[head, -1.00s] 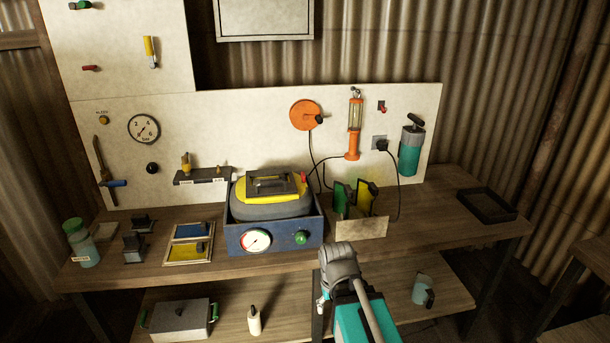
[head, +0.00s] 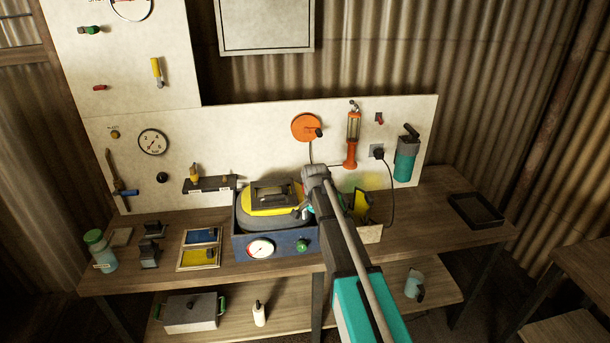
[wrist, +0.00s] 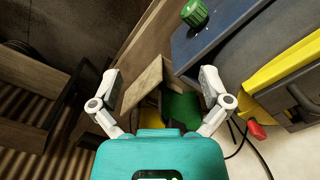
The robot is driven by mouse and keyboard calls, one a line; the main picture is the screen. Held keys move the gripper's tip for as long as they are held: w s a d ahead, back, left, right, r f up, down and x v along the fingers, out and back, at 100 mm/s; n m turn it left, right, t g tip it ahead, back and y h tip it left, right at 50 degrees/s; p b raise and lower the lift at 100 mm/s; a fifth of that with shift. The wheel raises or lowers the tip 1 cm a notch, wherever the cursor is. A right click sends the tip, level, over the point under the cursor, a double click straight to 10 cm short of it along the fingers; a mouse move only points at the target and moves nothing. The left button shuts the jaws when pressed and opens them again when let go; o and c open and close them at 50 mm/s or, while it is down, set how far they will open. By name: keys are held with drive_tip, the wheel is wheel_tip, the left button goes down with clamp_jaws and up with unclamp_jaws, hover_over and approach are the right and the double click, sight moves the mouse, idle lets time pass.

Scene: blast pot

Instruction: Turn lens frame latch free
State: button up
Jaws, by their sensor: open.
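The hood (head: 250,219), grey with a yellow band, sits in the blue box (head: 275,244) with a dark lens frame (head: 274,194) on its top. In the wrist view the yellow band (wrist: 280,65) and part of a black frame (wrist: 300,98) show at the right. A red tab (wrist: 256,130) sticks out at the hood's side and may be the latch; I cannot be sure. My gripper (wrist: 159,75) is open and empty, with the red tab right of its right finger.
A holder (head: 369,235) with green (wrist: 180,107) and yellow (head: 361,206) plates stands right of the box, partly behind my arm. A green knob (wrist: 193,12) is on the box front. A black cable hangs behind. The bench is clear farther right, before a dark tray (head: 476,210).

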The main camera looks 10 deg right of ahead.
drive_tip(key=w+r+m+p, duration=0.4)
drive_tip(key=w+r+p, duration=0.2)
drive_tip(key=w, duration=0.4)
drive_tip(key=w+r+m+p, duration=0.4)
drive_tip(key=w+r+p, duration=0.2)
drive_tip(key=w, duration=0.5)
drive_tip(key=shift+r, duration=0.8)
drive_tip(key=shift+f, duration=0.15)
wheel_tip(320, 180, down, 14)
drive_tip(key=b, duration=1.3)
drive_tip(key=shift+r+b, duration=0.25)
drive_tip(key=shift+b, duration=0.15)
drive_tip(key=shift+c, duration=0.2)
drive_tip(key=shift+s, duration=0.1)
drive_tip(key=c, duration=1.1)
